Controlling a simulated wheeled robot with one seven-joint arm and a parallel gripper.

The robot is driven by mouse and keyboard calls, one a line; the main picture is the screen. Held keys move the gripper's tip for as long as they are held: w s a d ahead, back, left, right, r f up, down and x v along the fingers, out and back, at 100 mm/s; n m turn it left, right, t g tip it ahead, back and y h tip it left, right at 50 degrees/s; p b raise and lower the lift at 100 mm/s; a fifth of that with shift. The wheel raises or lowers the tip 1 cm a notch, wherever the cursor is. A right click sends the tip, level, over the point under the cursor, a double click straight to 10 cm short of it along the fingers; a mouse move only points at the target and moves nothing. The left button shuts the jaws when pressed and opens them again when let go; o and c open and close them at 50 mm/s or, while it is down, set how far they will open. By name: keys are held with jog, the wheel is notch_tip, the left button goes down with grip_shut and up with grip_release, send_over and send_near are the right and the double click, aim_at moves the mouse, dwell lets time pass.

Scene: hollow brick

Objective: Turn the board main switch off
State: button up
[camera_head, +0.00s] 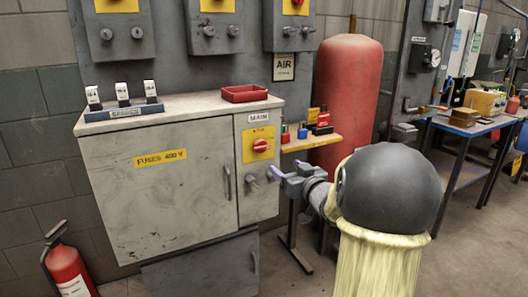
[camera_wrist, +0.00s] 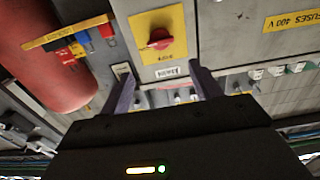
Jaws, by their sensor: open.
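The main switch (camera_head: 261,146) is a red rotary knob on a yellow plate, on the right part of the grey cabinet front under a MAIN label (camera_head: 258,117). Its grip bar looks roughly level. The wrist view is upside down; there the red knob (camera_wrist: 160,40) and its plate (camera_wrist: 146,23) lie above and between my fingers. My gripper (camera_head: 290,170) is open and empty, in front of the panel, lower right of the knob in the head view. Its purple-grey fingers (camera_wrist: 165,88) are apart and do not appear to touch the knob.
A red tray (camera_head: 245,93) and spare fuses (camera_head: 123,99) are on the cabinet top. A wooden shelf (camera_head: 312,143) and red tank (camera_head: 346,100) stand close right.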

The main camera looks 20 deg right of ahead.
aim_at(264, 149)
jog(key=w, duration=0.5)
jog(key=w+b, duration=0.1)
jog(key=w, duration=0.9)
jog(key=shift+a+b, duration=0.3)
jog(key=shift+b, duration=0.1)
jog(key=c, duration=0.7)
